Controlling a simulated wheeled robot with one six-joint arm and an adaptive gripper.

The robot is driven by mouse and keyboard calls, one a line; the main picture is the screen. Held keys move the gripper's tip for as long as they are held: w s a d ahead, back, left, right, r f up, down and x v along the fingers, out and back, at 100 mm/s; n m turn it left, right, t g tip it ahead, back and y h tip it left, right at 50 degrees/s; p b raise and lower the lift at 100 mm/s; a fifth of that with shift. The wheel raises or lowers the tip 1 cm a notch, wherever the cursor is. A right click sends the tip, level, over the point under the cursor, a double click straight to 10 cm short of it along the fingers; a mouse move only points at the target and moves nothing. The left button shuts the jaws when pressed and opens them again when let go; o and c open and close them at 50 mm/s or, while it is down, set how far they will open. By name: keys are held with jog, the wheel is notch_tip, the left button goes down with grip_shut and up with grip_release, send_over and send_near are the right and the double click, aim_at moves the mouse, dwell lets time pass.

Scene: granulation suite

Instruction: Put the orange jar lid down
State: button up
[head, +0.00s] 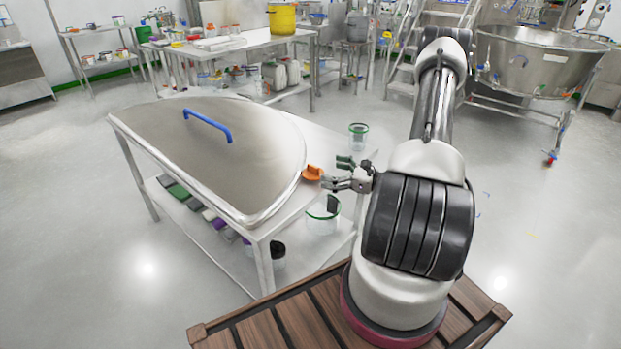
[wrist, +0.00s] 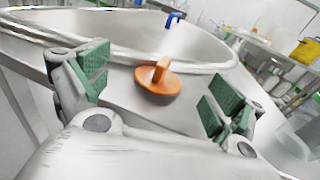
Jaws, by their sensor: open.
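The orange jar lid (head: 312,173) lies on the bare strip of the steel table (head: 340,150), close to the rim of the large steel cover. In the wrist view the orange jar lid (wrist: 158,82) is a round disc with a raised grip, ahead of my fingers and apart from them. My gripper (head: 335,172) is to the right of the lid in the head view. In the wrist view my gripper (wrist: 152,92) has its green-padded fingers spread wide with nothing between them.
The large steel cover (head: 170,140) with a blue handle (head: 207,125) takes up most of the table. A green-rimmed clear jar (head: 358,137) stands near the table's back right edge. Another clear container (head: 322,215) is below my gripper. Open floor lies to the left.

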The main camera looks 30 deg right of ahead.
aim_at(313, 172)
jog(key=shift+d+f+m+h, duration=0.25)
jog(key=shift+f+m+h, duration=0.05)
jog(key=shift+f, duration=0.2)
jog(key=shift+w+a+f+t, duration=0.1)
jog(key=shift+w+t, duration=0.1)
jog(key=shift+t, duration=0.1)
jog(key=x, duration=0.7)
jog(key=shift+f, duration=0.1)
jog(key=c, duration=1)
jog(key=shift+w, duration=0.1)
